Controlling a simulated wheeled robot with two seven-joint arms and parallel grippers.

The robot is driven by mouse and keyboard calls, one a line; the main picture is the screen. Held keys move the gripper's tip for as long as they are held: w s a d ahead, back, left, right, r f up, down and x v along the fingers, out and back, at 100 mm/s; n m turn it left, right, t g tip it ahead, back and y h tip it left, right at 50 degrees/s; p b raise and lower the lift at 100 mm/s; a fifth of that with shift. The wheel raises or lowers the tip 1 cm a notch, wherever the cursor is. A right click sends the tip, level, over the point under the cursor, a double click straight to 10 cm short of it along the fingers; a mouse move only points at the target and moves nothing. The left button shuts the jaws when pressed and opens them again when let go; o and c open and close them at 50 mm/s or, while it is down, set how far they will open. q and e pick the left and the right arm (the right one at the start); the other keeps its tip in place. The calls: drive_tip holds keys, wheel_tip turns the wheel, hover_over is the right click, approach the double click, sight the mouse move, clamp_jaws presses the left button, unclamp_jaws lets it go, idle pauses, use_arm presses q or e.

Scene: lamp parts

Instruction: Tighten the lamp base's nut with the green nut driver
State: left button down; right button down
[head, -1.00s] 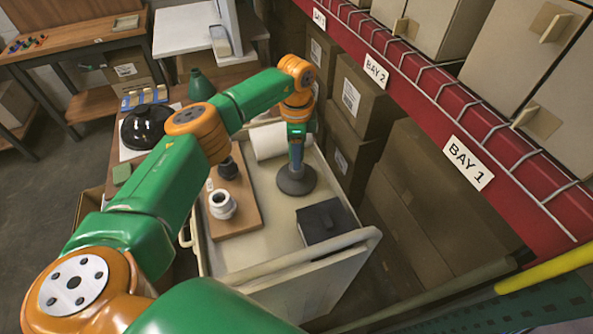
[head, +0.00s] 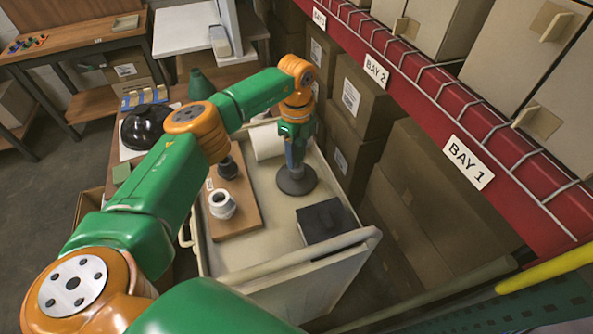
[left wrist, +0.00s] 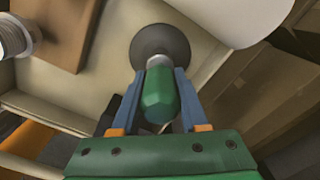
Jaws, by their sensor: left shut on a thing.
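The lamp base (head: 297,182) is a dark grey disc on the floor of the open drawer, and it also shows in the left wrist view (left wrist: 148,42). The green nut driver (left wrist: 160,96) has a faceted green handle with a pale collar at its far end. My left gripper (head: 296,152) points down over the base, its blue fingers shut on the driver's handle. The driver stands over the middle of the base in the wrist view. The nut and the driver's working end are hidden. My right gripper is not in view.
In the drawer (head: 260,268) are a wooden board (head: 240,222) with a white ringed part (head: 222,205) and a dark part (head: 228,168), a black box (head: 322,220) and a white roll (head: 267,142). Cardboard boxes (head: 365,95) and a red rack stand close on the right.

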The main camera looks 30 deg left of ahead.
use_arm(q)
drive_tip(key=m, duration=0.4)
drive_tip(key=shift+m, duration=0.4)
drive_tip(key=m, duration=0.6)
drive_tip(key=shift+f+b, duration=0.1)
drive_tip(key=shift+b, duration=0.3)
drive_tip(key=m, duration=0.6)
drive_tip(key=shift+m, duration=0.3)
drive_tip(key=m, duration=0.3)
drive_tip(key=shift+b, duration=0.35)
